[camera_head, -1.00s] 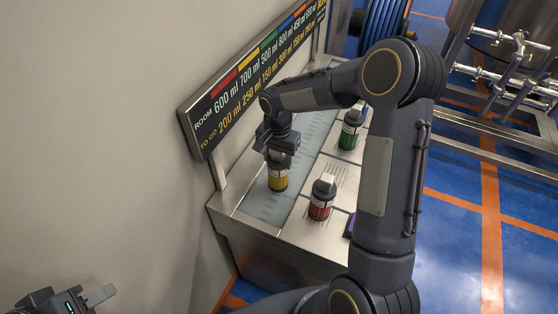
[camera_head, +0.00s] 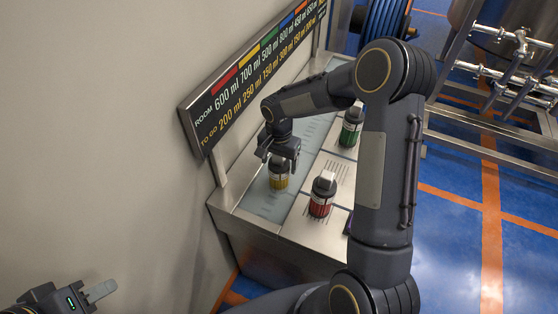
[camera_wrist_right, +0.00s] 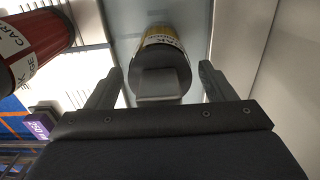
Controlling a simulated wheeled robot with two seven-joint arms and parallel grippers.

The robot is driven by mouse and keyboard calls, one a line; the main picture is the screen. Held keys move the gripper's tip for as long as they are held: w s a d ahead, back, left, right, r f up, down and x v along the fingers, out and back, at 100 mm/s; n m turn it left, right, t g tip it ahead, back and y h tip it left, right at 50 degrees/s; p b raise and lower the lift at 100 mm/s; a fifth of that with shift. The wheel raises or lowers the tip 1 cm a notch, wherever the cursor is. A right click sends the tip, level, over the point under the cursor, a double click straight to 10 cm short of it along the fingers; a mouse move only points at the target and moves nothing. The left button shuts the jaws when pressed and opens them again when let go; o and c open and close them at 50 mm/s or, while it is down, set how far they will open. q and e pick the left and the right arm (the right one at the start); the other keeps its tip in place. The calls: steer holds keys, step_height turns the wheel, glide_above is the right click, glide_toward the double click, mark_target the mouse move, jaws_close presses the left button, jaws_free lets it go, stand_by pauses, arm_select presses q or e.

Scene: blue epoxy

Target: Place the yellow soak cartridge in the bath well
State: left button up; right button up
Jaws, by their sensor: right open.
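The yellow cartridge (camera_head: 279,178) stands upright in the pale bath well (camera_head: 262,204), the long recessed strip along the wall side of the steel counter. It also shows in the right wrist view (camera_wrist_right: 161,65), its dark cap and handle facing the camera. My right gripper (camera_head: 281,158) is just above the cartridge. In the right wrist view its fingers (camera_wrist_right: 156,88) are spread, one on each side of the cap, with gaps between. My left gripper (camera_head: 92,296) is at the bottom left, far from the counter; only one finger shows clearly.
A red cartridge (camera_head: 321,196) and a green cartridge (camera_head: 350,128) stand on the counter's drained panels to the right. A purple item (camera_wrist_right: 40,124) lies by the counter's edge. A volume sign (camera_head: 255,80) stands behind the well, near the wall.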

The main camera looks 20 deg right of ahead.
step_height(320, 180, up, 12)
steer(key=shift+f+b, duration=0.1)
steer(key=shift+b, duration=0.3)
steer(key=shift+s+r, duration=0.15)
steer(key=shift+r, duration=0.15)
steer(key=s+r+n+t+y, duration=0.15)
steer(key=s+r, duration=0.25)
steer(key=s, duration=0.4)
steer(key=s+r+n+t+y, duration=0.1)
steer(key=s+r+n+t, duration=0.15)
steer(key=s, duration=0.45)
steer(key=s+a+n, duration=0.1)
steer(key=s+n, duration=0.1)
steer(key=s, duration=0.3)
steer(key=s+a+f+n+t+y, duration=0.1)
steer(key=s+a+n, duration=0.1)
steer(key=s, duration=0.3)
steer(key=shift+s+f+t, duration=0.25)
steer(key=shift+s+t, duration=0.05)
steer(key=shift+s, duration=0.1)
steer(key=shift+a, duration=0.1)
